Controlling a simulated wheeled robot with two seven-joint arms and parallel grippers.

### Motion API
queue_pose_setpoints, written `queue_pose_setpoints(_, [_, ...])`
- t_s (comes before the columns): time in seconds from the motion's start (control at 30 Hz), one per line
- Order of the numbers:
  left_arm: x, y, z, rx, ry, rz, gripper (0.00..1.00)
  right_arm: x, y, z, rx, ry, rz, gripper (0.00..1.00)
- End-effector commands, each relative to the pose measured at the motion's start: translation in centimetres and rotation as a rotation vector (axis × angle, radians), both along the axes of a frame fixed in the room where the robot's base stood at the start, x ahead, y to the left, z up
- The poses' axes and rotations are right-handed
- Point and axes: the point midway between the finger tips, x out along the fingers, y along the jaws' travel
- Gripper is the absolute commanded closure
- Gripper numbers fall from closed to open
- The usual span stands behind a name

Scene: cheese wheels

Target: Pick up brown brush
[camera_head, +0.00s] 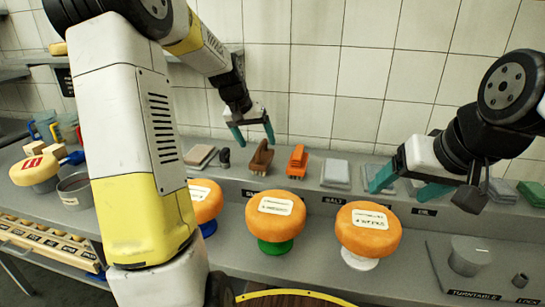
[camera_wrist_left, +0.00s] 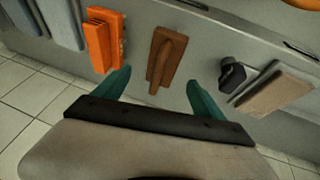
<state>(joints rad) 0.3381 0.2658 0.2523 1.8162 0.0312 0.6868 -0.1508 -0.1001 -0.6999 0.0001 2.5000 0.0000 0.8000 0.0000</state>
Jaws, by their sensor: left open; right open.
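The brown brush (camera_head: 261,158) lies on the raised back shelf in the head view, with its handle up. It also shows in the left wrist view (camera_wrist_left: 166,58), between and beyond the two teal fingertips. My left gripper (camera_head: 254,133) is open and empty just above and behind the brush, not touching it. Its fingers also show in the left wrist view (camera_wrist_left: 155,85). My right gripper (camera_head: 400,183) is open and empty at the right, over the shelf near grey blocks.
An orange brush (camera_head: 297,161) lies right of the brown one. A small black object (camera_head: 225,158) and stacked flat pads (camera_head: 200,155) lie left of it. Orange cheese wheels on coloured stands, such as the green-footed one (camera_head: 275,220), stand in front. The tiled wall is behind.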

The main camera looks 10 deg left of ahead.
Motion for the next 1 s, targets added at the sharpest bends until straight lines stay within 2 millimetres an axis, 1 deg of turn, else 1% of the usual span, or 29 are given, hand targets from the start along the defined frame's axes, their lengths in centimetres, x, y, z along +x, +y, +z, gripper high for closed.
queue_pose_setpoints(0.1, [0.5, -0.3, -1.4, -0.002, 0.004, -0.001, 0.20, 0.0, 0.0, 0.0, 0.000, 0.000, 0.000, 0.25])
queue_pose_setpoints(0.27, [1.3, -0.5, -3.0, -0.001, 0.003, -0.001, 0.20, 0.0, 0.0, 0.0, 0.000, 0.000, 0.000, 0.25])
queue_pose_setpoints(0.4, [2.4, -0.6, -4.9, -0.002, 0.003, 0.000, 0.20, 0.0, 0.0, 0.0, 0.000, 0.000, 0.000, 0.25])
queue_pose_setpoints(0.5, [2.9, -0.8, -6.0, -0.001, 0.002, -0.001, 0.20, 0.0, 0.0, 0.0, 0.000, 0.000, 0.000, 0.25])
queue_pose_setpoints(0.6, [3.1, -1.0, -6.5, 0.000, 0.002, 0.000, 0.20, 0.0, 0.0, 0.0, 0.000, 0.000, 0.000, 0.25])
queue_pose_setpoints(0.83, [3.2, -1.0, -6.6, 0.000, 0.001, 0.000, 0.20, 0.0, 0.0, 0.0, 0.000, 0.000, 0.000, 0.25])
queue_pose_setpoints(0.97, [3.2, -1.0, -6.6, 0.000, 0.001, 0.000, 0.45, 0.0, 0.0, 0.0, 0.000, 0.000, 0.000, 0.25])
queue_pose_setpoints(1.0, [3.2, -1.0, -6.6, 0.000, 0.001, 0.000, 0.53, 0.0, 0.0, 0.0, 0.000, 0.000, 0.000, 0.25])
